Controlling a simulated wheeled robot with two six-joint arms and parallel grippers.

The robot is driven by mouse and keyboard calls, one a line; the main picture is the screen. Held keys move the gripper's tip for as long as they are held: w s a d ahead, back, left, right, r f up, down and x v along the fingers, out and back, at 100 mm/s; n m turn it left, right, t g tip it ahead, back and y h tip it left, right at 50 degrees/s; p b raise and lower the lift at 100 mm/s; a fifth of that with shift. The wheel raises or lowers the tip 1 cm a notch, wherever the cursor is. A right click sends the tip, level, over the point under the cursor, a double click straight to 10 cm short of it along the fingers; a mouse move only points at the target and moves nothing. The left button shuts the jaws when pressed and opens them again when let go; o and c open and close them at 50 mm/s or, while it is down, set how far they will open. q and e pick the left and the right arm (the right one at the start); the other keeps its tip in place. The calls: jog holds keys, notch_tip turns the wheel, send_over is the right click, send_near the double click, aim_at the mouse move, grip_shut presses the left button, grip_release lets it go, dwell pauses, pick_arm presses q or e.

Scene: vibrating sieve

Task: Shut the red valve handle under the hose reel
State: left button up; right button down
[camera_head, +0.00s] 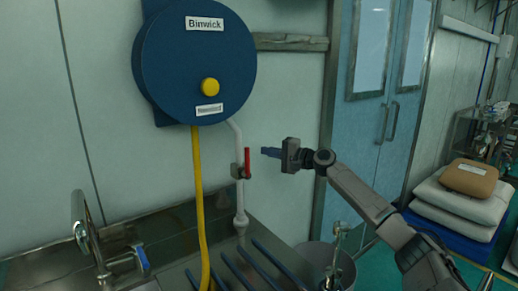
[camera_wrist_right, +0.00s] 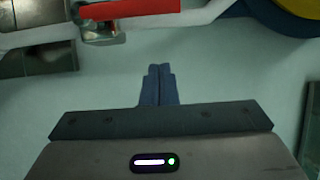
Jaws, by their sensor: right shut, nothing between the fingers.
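The red valve handle (camera_head: 247,163) stands upright beside the white pipe (camera_head: 240,200) under the blue hose reel (camera_head: 195,65). It runs along the pipe, and a metal valve body (camera_head: 237,171) sits at its lower part. My right gripper (camera_head: 266,152) is just right of the handle, its blue fingers pointing left at it, with a gap between. In the right wrist view the shut fingers (camera_wrist_right: 158,70) have nothing between them. The red handle (camera_wrist_right: 130,9) lies beyond the tips at the top, partly cut off by the frame. My left gripper is not in view.
A yellow hose (camera_head: 198,200) hangs from the reel, left of the pipe. Below are a metal sink counter with a faucet (camera_head: 88,235) and blue bars (camera_head: 255,262). A bin (camera_head: 345,268) stands right of the counter. Blue doors (camera_head: 375,100) are behind my right arm.

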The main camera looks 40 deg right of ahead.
aim_at(246, 162)
jog(key=a+p, duration=0.2)
jog(key=a, duration=0.2)
jog(key=shift+w+a+p, duration=0.15)
jog(key=shift+p, duration=0.15)
jog(key=shift+a+r+n+p, duration=0.1)
jog(key=shift+a+n+p, duration=0.1)
jog(key=shift+n+p, duration=0.1)
